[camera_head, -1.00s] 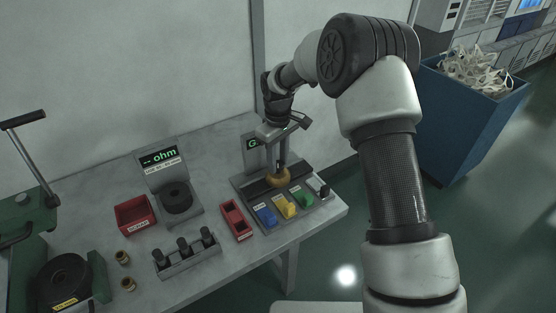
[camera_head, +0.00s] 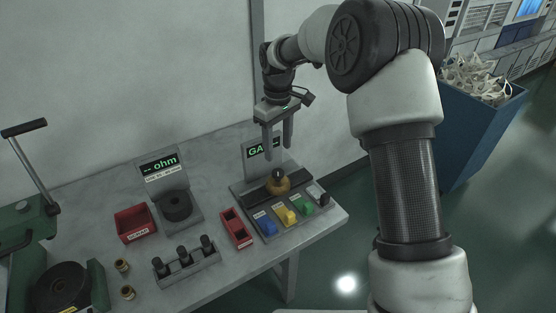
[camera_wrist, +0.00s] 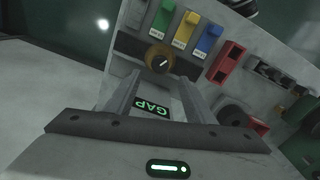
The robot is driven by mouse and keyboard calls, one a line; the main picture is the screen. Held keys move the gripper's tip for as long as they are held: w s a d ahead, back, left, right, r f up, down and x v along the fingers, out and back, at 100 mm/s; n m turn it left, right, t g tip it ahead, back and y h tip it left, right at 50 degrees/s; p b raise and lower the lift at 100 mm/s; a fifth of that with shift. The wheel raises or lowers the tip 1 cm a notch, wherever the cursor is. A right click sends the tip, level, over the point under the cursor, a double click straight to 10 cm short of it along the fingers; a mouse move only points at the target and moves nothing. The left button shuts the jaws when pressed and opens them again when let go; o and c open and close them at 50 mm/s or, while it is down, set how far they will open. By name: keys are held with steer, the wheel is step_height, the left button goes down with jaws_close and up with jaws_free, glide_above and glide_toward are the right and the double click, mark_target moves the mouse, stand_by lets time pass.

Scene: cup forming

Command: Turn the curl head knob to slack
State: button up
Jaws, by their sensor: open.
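The brass knob (camera_head: 277,183), with a black centre, sits on a dark grey panel in front of a small upright display reading "GAP". I see no slack mark around the knob. My gripper (camera_head: 279,152) is open and empty above the knob, pointing down and apart from it. In the wrist view its two fingers reach toward the knob, with the GAP display (camera_wrist: 152,107) between them.
Blue (camera_head: 265,225), yellow (camera_head: 285,215) and green (camera_head: 303,205) levers line the panel front. A red tray (camera_head: 237,228), a red scrap bin (camera_head: 134,223), an ohm meter (camera_head: 165,165) and a rack of black pegs (camera_head: 187,265) stand to the left. Bare table lies behind.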

step_height(320, 180, up, 8)
steer(key=shift+r, duration=0.2)
